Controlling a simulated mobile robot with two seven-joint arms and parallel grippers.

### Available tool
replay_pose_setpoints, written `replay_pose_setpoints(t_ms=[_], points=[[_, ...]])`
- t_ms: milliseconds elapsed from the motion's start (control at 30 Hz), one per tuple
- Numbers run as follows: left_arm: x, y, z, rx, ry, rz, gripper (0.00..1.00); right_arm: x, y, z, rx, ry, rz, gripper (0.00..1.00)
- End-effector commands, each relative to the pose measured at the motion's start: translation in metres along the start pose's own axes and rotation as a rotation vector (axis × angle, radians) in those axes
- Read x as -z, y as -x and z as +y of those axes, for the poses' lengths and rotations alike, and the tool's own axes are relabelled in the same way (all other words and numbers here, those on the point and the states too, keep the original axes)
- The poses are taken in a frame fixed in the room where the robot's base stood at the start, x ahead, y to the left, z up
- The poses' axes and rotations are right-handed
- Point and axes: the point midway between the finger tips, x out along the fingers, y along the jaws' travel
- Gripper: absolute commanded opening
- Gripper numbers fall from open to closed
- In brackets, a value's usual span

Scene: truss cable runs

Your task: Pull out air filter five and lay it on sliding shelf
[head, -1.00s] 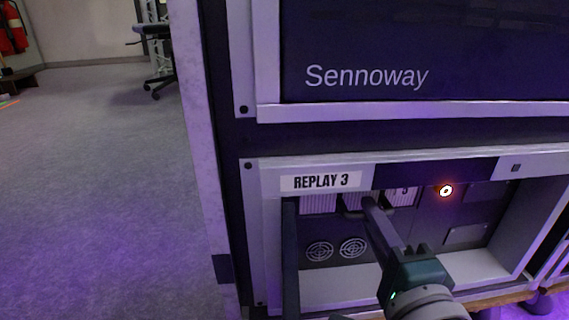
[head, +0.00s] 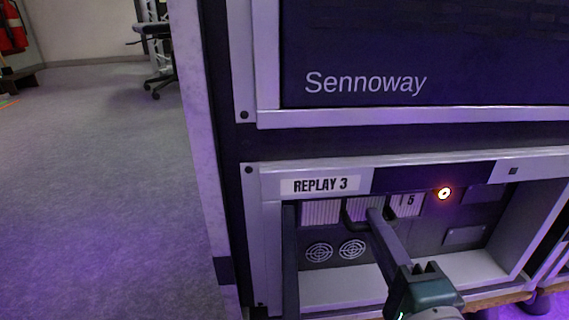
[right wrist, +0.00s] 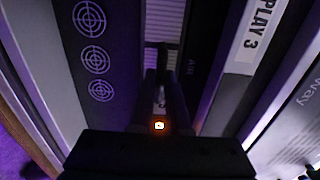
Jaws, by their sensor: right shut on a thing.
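Air filter five (head: 320,213) is a white pleated panel in the upper part of the open bay under the REPLAY 3 label. A "5" shows at its right end, and a dark handle (head: 352,218) stands across its middle. My right gripper (head: 375,216) is shut on this handle; its arm comes up from below. In the right wrist view the pleats (right wrist: 164,20) show beyond the handle, but the grip itself is dark. My fingers hide part of the filter. My left gripper is out of view. I cannot make out a sliding shelf for certain.
Two round vent grilles (head: 336,250) sit below the filter, left of my gripper. A glowing ring button (head: 444,193) is right of it. A pale ledge (head: 470,268) lies at the bay's bottom. Cabinet walls close in both sides; open floor (head: 100,190) lies to the left.

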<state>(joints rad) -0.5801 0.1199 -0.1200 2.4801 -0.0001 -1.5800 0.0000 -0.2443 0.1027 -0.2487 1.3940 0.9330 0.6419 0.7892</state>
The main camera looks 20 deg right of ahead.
Motion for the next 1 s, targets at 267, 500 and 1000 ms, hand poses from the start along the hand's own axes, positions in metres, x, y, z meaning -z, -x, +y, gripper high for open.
replay_pose_setpoints(t_ms=[267, 500, 1000], points=[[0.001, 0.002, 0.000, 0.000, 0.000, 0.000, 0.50, 0.000, 0.005, -0.001, 0.001, 0.001, 0.000, 0.00], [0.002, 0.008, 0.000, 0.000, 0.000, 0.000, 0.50, 0.000, 0.029, -0.002, 0.000, 0.001, 0.000, 0.00], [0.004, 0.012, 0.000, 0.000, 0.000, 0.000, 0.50, 0.000, 0.059, -0.003, 0.003, 0.000, 0.000, 0.00]])
